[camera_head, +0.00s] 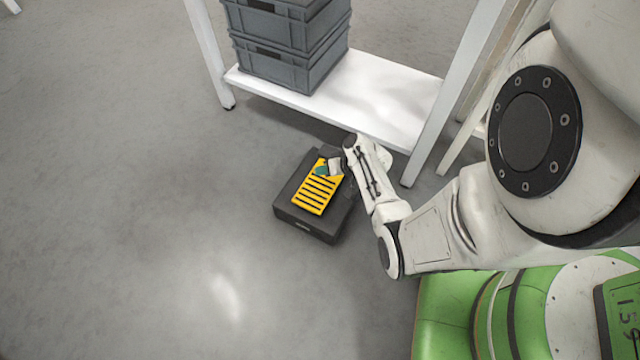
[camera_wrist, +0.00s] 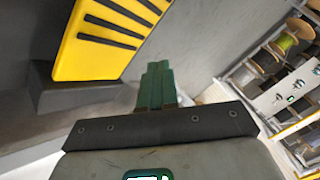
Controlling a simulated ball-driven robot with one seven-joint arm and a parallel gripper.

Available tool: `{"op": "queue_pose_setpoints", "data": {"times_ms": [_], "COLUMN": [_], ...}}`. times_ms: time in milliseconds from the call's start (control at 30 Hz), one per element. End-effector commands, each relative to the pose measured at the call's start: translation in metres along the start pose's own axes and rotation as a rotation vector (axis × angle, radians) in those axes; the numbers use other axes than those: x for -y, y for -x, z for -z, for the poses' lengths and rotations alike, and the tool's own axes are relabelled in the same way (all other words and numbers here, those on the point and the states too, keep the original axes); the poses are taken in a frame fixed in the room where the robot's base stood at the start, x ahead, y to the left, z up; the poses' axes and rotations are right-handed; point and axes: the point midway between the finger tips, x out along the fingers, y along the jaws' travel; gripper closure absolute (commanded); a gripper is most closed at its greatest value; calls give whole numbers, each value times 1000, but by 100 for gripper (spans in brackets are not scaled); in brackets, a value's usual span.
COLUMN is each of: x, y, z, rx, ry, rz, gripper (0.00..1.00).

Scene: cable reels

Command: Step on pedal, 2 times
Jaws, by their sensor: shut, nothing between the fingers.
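The pedal (camera_head: 313,194) is a yellow plate with black stripes on a dark base (camera_head: 307,226) that sits on the floor in front of a white shelf. In the wrist view the yellow pedal (camera_wrist: 110,35) fills the upper left, close to my fingers. My gripper (camera_head: 321,171) is over the upper end of the pedal in the head view. Its green fingers (camera_wrist: 157,86) are together with nothing between them. I cannot tell whether the fingertips touch the plate.
A white low shelf (camera_head: 385,95) with stacked grey crates (camera_head: 290,45) stands just behind the pedal. Its white leg (camera_head: 425,150) is near my arm. Grey floor (camera_head: 120,200) is clear to the left. Cable reels (camera_wrist: 285,42) on a rack show in the wrist view.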

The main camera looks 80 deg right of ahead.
Motion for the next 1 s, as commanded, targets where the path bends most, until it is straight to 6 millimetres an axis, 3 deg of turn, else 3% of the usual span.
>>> {"op": "queue_pose_setpoints", "data": {"times_ms": [167, 500, 1000], "x": [1, 18, 16], "y": [1, 25, 23], "z": [1, 19, 17], "rx": [-1, -1, 0], "ry": [1, 0, -1], "rz": [0, 1, 0], "gripper": [100, 100, 100]}}
